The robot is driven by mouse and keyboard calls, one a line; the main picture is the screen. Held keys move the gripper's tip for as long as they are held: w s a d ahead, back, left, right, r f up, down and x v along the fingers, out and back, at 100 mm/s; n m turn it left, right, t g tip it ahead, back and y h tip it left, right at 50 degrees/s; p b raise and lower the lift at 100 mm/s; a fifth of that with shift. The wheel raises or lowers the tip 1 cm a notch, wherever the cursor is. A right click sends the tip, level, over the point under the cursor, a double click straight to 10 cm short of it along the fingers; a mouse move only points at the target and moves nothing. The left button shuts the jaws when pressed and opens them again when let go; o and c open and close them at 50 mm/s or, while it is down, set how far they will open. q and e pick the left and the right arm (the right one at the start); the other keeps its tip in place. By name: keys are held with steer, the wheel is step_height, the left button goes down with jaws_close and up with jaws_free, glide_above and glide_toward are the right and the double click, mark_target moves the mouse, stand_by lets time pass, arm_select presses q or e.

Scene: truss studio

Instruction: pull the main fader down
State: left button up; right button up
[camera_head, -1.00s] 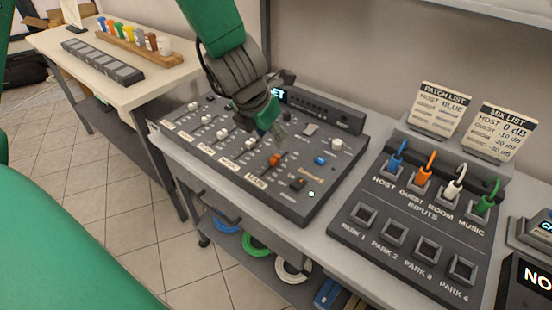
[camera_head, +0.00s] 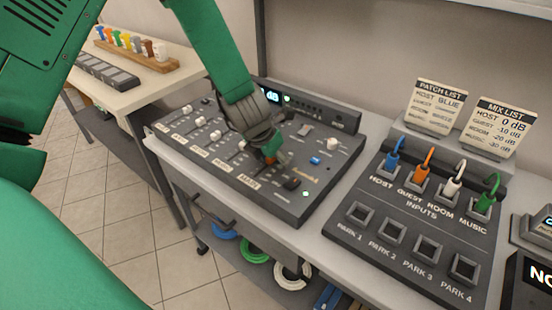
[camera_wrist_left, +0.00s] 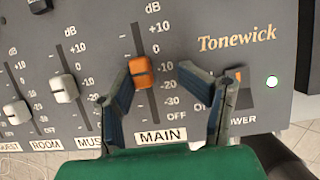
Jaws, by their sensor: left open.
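The mixing console (camera_head: 305,205) stands on the bench. Its main fader has an orange cap (camera_wrist_left: 140,72), which in the left wrist view sits near the -10 mark in the slot above the MAIN label (camera_wrist_left: 161,136). In the head view the orange cap (camera_head: 270,160) is mostly hidden by my gripper. My left gripper (camera_wrist_left: 165,85) is open and low over the console. One finger is just left of the cap and the other stands off to its right with a wider gap; I cannot tell whether the left finger touches it. My right gripper is not in view.
White-capped faders (camera_wrist_left: 64,88) stand left of the main one. The power switch (camera_wrist_left: 238,90) and a lit lamp (camera_wrist_left: 272,81) are to the right. The patch panel (camera_head: 375,215) with coloured plugs is right of the console; cards (camera_head: 437,103) stand behind it.

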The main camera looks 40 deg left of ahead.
mark_target(255, 174)
arm_select(q)
steer(key=a, duration=0.3)
steer(key=shift+s+f, duration=0.15)
steer(key=shift+s, duration=0.1)
jaws_close()
steer(key=shift+d, duration=0.6)
steer(key=shift+s+d, duration=0.25)
steer(key=shift+s, duration=0.05)
steer(key=s, duration=0.1)
steer(key=s+a, duration=0.1)
steer(key=s, duration=0.1)
steer(key=s+b, duration=0.1)
steer(key=s, duration=0.1)
steer(key=shift+s+a, duration=0.1)
steer(key=shift+a, duration=0.15)
steer(key=shift+d, duration=0.45)
jaws_free()
steer(key=shift+w+a, duration=0.25)
steer(key=shift+a, duration=0.15)
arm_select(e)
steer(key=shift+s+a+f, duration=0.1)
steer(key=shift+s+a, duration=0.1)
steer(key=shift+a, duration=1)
arm_select(q)
steer(key=v, duration=1.1)
steer(key=shift+a+r, duration=0.2)
steer(key=shift+r, duration=0.15)
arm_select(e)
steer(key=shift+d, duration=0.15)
